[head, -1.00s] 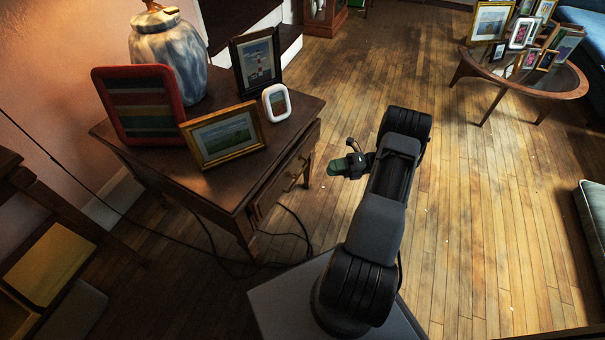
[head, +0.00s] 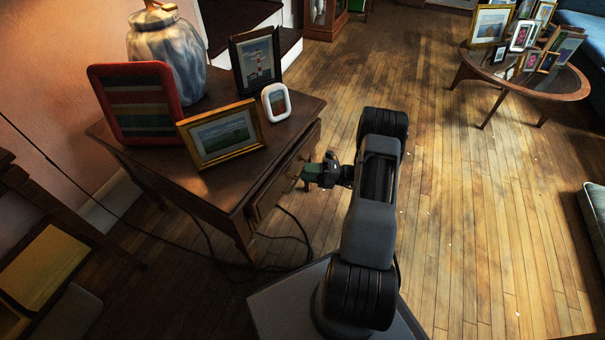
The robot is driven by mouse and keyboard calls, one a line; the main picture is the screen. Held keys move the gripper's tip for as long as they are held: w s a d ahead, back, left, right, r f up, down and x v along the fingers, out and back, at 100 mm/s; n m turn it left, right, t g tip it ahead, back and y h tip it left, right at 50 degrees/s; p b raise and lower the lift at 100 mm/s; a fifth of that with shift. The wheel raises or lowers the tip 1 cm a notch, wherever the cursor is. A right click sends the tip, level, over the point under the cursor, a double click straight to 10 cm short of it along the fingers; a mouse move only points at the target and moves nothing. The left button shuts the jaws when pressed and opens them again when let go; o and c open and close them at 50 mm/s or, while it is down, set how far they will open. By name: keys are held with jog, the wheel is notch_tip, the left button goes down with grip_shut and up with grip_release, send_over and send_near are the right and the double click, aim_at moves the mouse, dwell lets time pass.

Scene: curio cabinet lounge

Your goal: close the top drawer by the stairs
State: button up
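A dark wooden side table (head: 190,185) stands at the left, near the white-edged stairs (head: 290,42). Its top drawer (head: 264,199) faces right, toward my arm. From this steep angle I cannot tell how far the drawer stands out. My gripper (head: 308,174), with greenish fingertips, points left at the drawer front, close to the drawer's far half. I cannot tell whether it touches the front or the handle. The fingers are small and dark here, so their opening is unclear. I see nothing held in them.
On the table stand a blue-white lamp (head: 168,55), a red striped frame (head: 135,103), a gold frame (head: 221,135), a dark frame (head: 256,62) and a white frame (head: 276,101). A cable (head: 285,265) lies below. Floor (head: 470,200) to the right is clear.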

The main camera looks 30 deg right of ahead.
jog(key=shift+x, duration=1.05)
grip_shut()
